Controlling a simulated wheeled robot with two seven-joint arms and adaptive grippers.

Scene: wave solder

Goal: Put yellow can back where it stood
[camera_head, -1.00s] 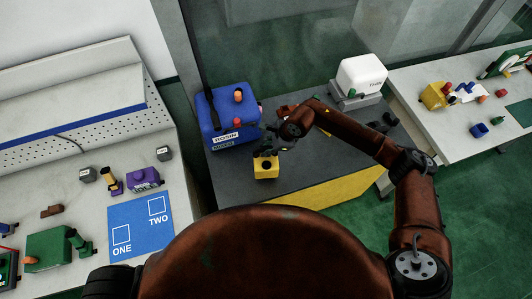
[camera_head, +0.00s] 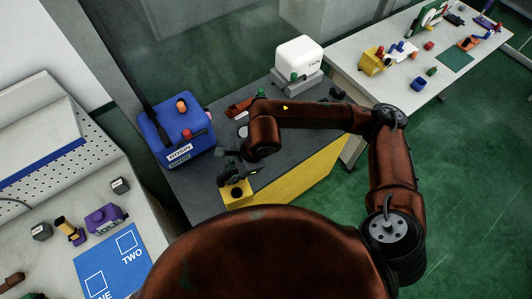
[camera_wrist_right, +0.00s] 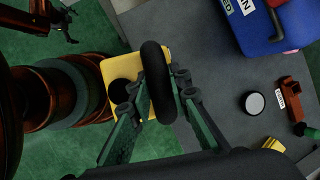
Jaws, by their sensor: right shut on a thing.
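The yellow can (camera_head: 237,193) has a dark round opening on top and a thick black ring-shaped handle, seen in the wrist view (camera_wrist_right: 156,85). My right gripper (camera_head: 230,170) is shut on the can at this handle, with a finger on either side of it. In the wrist view the can (camera_wrist_right: 115,72) overlaps the near edge of the dark table, with green floor beyond. I cannot tell how high its base is. A black gripper, seemingly my left one (camera_wrist_right: 66,18), shows small at the top left of the wrist view; its opening is unclear.
The dark table (camera_head: 207,180) holds a blue ROSIN box (camera_head: 165,135), a pale round disc (camera_wrist_right: 255,103), a red tool (camera_wrist_right: 290,95) and a white container (camera_head: 298,52). A left bench (camera_head: 150,215) bears a blue ONE/TWO mat (camera_head: 105,265). A white table (camera_head: 400,95) stands right.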

